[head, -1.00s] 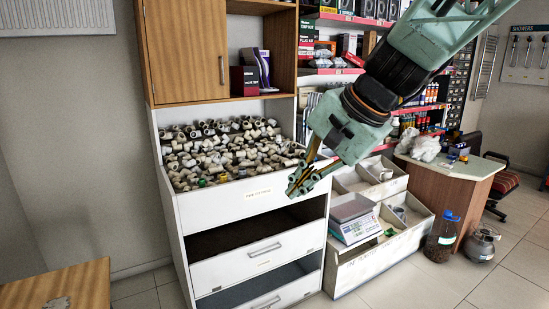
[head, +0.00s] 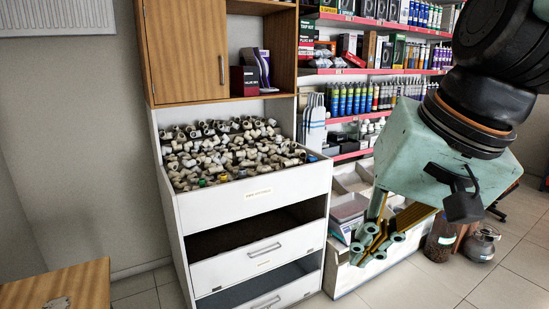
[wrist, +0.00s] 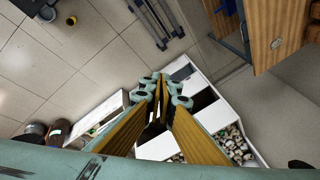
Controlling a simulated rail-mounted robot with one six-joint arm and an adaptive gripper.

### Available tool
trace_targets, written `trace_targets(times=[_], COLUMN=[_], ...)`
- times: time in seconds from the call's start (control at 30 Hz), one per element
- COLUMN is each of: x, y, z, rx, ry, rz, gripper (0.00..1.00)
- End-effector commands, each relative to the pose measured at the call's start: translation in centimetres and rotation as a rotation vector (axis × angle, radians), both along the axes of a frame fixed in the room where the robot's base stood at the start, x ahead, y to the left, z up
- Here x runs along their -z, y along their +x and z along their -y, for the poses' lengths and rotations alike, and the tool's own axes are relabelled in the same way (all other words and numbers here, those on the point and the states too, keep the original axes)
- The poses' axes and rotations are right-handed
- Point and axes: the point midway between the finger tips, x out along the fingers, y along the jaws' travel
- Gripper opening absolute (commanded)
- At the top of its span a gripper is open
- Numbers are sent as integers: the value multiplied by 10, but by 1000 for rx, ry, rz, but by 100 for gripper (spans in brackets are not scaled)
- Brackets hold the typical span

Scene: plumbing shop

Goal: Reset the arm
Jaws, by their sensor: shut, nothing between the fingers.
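My gripper (head: 372,243) hangs at the right of the head view, fingers pointing down and to the left, in front of the low white bins. Its fingertips are together with nothing between them. In the wrist view the gripper (wrist: 160,88) shows its fingers closing to a point at the middle, above the floor and the white drawer unit.
A white drawer unit (head: 262,207) full of pipe fittings (head: 225,150) stands left of my gripper, with two drawers open below. A stocked shelf (head: 375,70) is behind. Floor at the lower right is clear.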

Motion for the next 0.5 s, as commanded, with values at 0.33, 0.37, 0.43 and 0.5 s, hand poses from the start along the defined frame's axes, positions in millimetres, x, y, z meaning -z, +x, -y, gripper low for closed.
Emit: trace_targets(times=[0.33, 0.37, 0.43, 0.5], x=[12, 14, 17, 20], y=[-67, -73, -84, -95], z=[36, 40, 47, 54], rx=[-105, -114, -132, -150], ry=[-145, -159, -188, -214], rz=[16, 16, 18, 19], gripper=[0, 0, 0, 0])
